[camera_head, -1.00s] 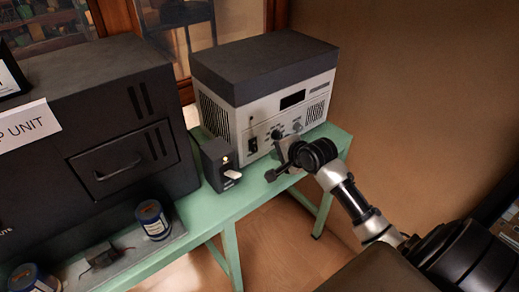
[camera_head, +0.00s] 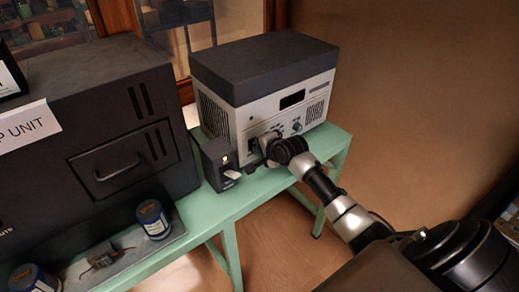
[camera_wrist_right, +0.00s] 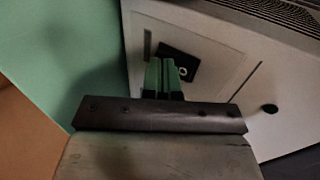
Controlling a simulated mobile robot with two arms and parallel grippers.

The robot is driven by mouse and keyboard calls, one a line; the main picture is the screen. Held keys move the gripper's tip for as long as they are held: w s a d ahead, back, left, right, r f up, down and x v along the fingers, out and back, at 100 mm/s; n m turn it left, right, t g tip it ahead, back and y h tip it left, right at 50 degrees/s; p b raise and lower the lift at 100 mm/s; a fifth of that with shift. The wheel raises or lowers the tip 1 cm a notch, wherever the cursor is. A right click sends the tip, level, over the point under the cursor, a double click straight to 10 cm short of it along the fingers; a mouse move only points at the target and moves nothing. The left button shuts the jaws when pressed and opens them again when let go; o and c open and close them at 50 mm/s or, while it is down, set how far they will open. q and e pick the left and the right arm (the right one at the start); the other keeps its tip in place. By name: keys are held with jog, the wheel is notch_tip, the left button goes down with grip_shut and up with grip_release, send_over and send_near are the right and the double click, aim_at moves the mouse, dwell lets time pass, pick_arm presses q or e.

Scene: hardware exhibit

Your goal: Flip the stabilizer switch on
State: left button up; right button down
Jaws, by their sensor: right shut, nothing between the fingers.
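The stabilizer (camera_head: 272,98), a pale box with a dark top, stands on the green table. Its black switch (camera_head: 253,145) is low on the front panel, at the left. In the right wrist view the switch (camera_wrist_right: 182,63) shows a white ring mark, and the fingers hide part of it. My right gripper (camera_head: 256,162) is shut and empty, close in front of the panel just below the switch. Its green-tipped fingers (camera_wrist_right: 165,75) overlap the switch's lower left part in the wrist view; I cannot tell whether they touch. My left gripper is not in view.
A small black box with a white lever (camera_head: 222,165) stands just left of my right gripper. A large dark unit (camera_head: 95,110) fills the left. Blue cans (camera_head: 153,219) sit at the table's front. The green table (camera_head: 262,187) is clear in front of the stabilizer.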

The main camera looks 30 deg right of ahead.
jog(key=shift+f, duration=0.15)
jog(key=shift+w+f+t+b, duration=0.2)
jog(key=shift+t+b, duration=0.1)
jog(key=shift+b, duration=0.15)
jog(key=shift+s+r, duration=0.1)
jog(key=shift+r, duration=0.25)
jog(key=shift+r+p, duration=0.8)
jog(key=shift+p, duration=0.45)
